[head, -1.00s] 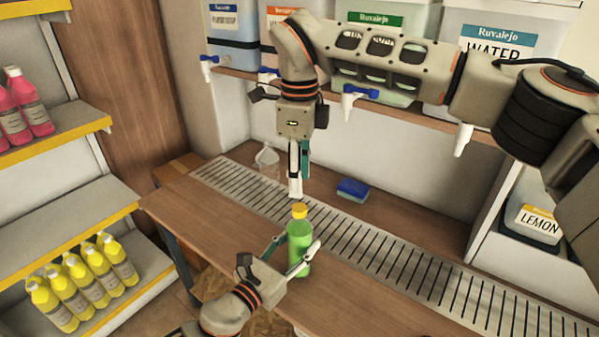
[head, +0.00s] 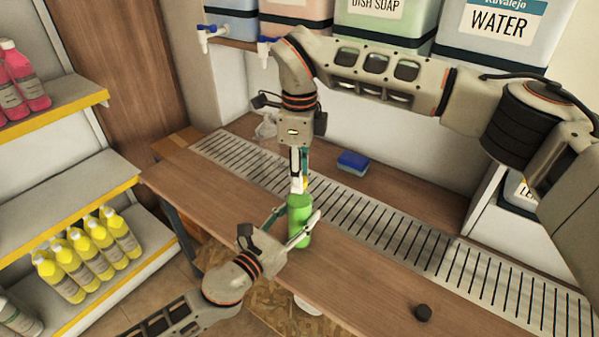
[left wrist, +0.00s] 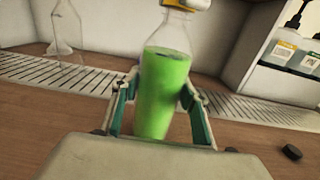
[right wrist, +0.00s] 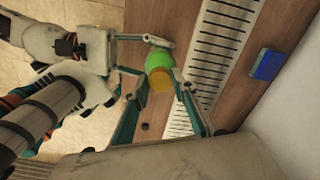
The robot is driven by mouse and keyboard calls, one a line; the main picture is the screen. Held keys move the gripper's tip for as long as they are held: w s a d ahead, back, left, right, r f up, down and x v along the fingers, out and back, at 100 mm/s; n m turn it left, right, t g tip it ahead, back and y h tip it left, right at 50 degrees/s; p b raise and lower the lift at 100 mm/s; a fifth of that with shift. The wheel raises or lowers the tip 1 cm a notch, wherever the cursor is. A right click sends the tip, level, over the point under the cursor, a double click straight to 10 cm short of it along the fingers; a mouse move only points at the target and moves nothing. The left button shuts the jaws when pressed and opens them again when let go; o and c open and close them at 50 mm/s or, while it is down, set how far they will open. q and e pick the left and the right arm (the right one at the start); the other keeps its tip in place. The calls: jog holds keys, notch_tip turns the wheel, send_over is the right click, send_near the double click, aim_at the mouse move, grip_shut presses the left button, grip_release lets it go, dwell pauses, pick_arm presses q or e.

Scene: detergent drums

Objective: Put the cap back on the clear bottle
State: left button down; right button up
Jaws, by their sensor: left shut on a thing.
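A clear bottle filled with green liquid (head: 299,222) stands upright at the bench's front edge; it also shows in the left wrist view (left wrist: 164,85). My left gripper (head: 296,228) is shut around its body. A yellow cap (right wrist: 160,78) sits at the top of its neck, mostly hidden in the head view. My right gripper (right wrist: 157,78) points down from above, its fingers apart on either side of the cap. Whether they touch it is unclear. A colourless, empty-looking clear vessel (left wrist: 68,30) stands at the back; its top is cut off there.
A black disc (head: 424,312) lies on the bench to the right. A blue sponge (head: 352,161) lies behind the metal drain grate (head: 400,228). Large drums (head: 385,25) with taps stand above the back. Yellow bottles (head: 85,250) fill a left shelf.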

grip_shut()
jog(key=m, duration=0.5)
jog(key=shift+m, duration=0.4)
jog(key=m, duration=0.6)
jog(key=o, duration=0.7)
grip_release()
jog(key=shift+c, duration=0.2)
